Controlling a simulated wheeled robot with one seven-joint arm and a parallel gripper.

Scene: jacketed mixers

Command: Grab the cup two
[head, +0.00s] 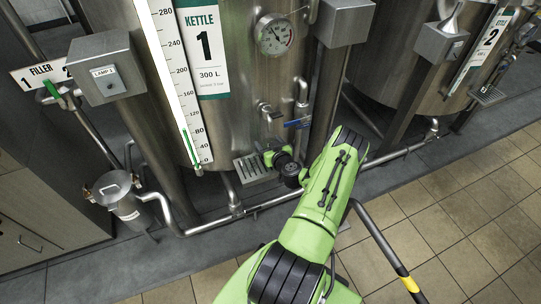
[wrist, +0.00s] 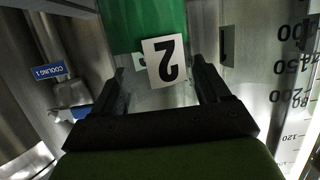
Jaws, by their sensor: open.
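In the wrist view, a white label with a black 2 (wrist: 165,62), upside down and slightly tilted, shows between the fingers of my gripper (wrist: 165,88). The fingers are apart, one on each side of it. A pale grey, possibly see-through surface lies around the label, likely part of cup two; its outline is unclear. Whether the label is within finger reach is hard to tell. In the head view, my gripper (head: 277,160) is small and partly hidden by my arm, beside a small slotted shelf (head: 253,168) at the kettle's front. I cannot make out the cup there.
Kettle 1 (head: 240,115) stands close behind my gripper, with a valve and pipes near it. The level gauge (head: 178,80) rises to its left. The tiled floor (head: 440,215) at right is largely clear.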

